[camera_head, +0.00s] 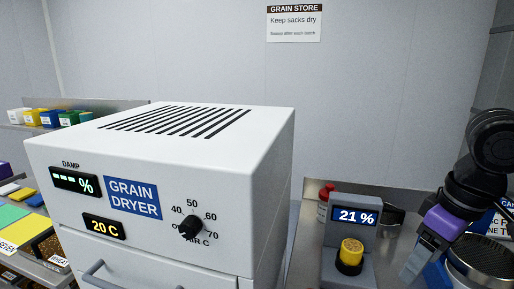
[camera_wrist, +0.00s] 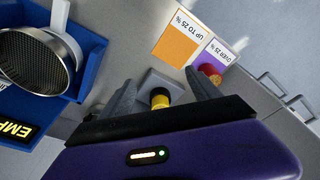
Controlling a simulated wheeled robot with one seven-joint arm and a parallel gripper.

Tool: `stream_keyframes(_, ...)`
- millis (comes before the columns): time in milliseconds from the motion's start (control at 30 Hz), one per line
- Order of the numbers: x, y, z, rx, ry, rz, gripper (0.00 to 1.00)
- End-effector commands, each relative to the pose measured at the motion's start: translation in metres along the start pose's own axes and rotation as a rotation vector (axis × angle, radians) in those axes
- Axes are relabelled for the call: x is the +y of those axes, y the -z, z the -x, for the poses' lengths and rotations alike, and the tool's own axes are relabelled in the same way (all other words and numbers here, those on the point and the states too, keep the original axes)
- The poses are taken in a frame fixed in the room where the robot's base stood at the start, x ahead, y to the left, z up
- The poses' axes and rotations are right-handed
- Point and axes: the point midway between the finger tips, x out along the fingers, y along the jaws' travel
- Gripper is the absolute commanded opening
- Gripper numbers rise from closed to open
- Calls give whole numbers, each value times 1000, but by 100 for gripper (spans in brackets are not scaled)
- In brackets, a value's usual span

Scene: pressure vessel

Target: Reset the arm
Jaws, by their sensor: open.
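My arm comes in at the right of the head view, with my gripper (camera_head: 413,262) pointing down and left. Its fingers are to the right of a grey meter (camera_head: 334,262) that reads "21 %" and has a yellow-topped part (camera_head: 351,252) on its front. In the wrist view my gripper (camera_wrist: 160,82) is open, its two grey fingers spread. A yellow and black piece (camera_wrist: 160,97) on a grey block shows between them; I cannot tell how far below the fingers it is. No object is visibly held.
A large white grain dryer (camera_head: 150,190) fills the head view's middle left, its display reading 20 C. A blue bin (camera_wrist: 92,50) holds a metal sieve cup (camera_wrist: 35,65). Orange and purple cards (camera_wrist: 180,40) and a red-topped item (camera_wrist: 209,72) lie beyond my fingers.

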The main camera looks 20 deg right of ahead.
Motion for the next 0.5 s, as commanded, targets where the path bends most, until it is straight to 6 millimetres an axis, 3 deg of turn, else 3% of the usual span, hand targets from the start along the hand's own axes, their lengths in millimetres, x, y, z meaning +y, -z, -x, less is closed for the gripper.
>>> stream_keyframes(267, -3, 33, 3, 138, 4, 29, 72)
stream_keyframes(500, -3, 80, 22, 363, -22, 65, 72)
